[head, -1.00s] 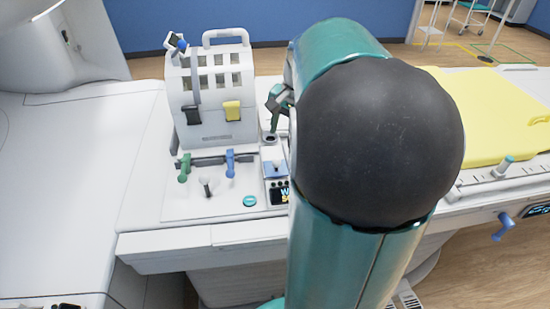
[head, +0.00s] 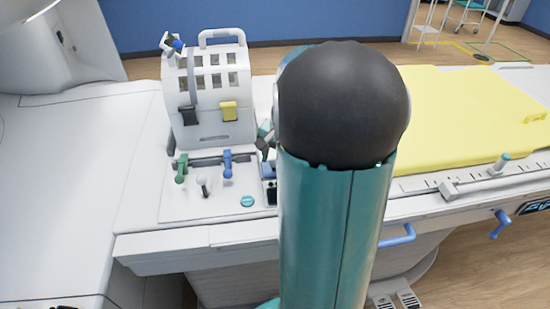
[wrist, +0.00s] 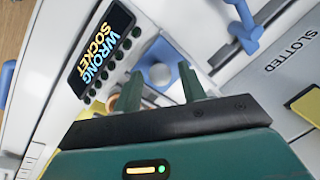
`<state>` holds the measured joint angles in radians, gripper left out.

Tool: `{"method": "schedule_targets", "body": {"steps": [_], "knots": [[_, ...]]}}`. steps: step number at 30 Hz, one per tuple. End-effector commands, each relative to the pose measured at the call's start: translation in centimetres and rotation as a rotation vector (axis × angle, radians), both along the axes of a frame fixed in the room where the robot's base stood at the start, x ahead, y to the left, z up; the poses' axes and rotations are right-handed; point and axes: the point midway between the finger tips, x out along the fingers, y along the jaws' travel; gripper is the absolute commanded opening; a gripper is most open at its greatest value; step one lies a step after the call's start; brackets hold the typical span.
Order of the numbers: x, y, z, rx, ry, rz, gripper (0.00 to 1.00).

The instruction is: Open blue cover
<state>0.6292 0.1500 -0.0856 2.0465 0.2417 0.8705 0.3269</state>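The blue cover (wrist: 168,52) lies just beyond my fingertips in the wrist view, with a grey round knob (wrist: 160,75) in front of it. In the head view only a sliver of the blue cover (head: 268,170) shows beside my arm. My gripper (wrist: 160,84) is open, its two green fingers apart with the knob seen between them. I cannot tell whether the fingers touch the cover. In the head view my gripper (head: 265,142) is mostly hidden behind my arm.
A display (wrist: 100,42) reading "WRONG SOCKET" is beside the cover. A yellow pad (head: 460,110) lies right.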

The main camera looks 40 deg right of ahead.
Motion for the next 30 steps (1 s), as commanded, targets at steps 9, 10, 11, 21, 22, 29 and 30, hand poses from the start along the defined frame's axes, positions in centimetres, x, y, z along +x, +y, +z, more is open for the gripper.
{"method": "schedule_targets", "body": {"steps": [9, 10, 11, 21, 22, 29, 30], "knots": [[0.0, 0.0, 0.0, 0.0, 0.0, 0.0, 0.0], [0.0, 0.0, 0.0, 0.0, 0.0, 0.0, 0.0], [0.1, -0.1, 0.0, 0.0, 0.0, 0.0, 0.0], [4.3, -3.0, 0.0, -0.001, 0.0, 0.001, 0.0], [4.6, -3.2, 0.0, -0.001, 0.0, 0.001, 0.0], [5.6, -3.8, 0.1, -0.001, -0.001, 0.001, 0.0], [5.6, -3.8, 0.1, -0.001, -0.001, 0.001, 0.0]]}}
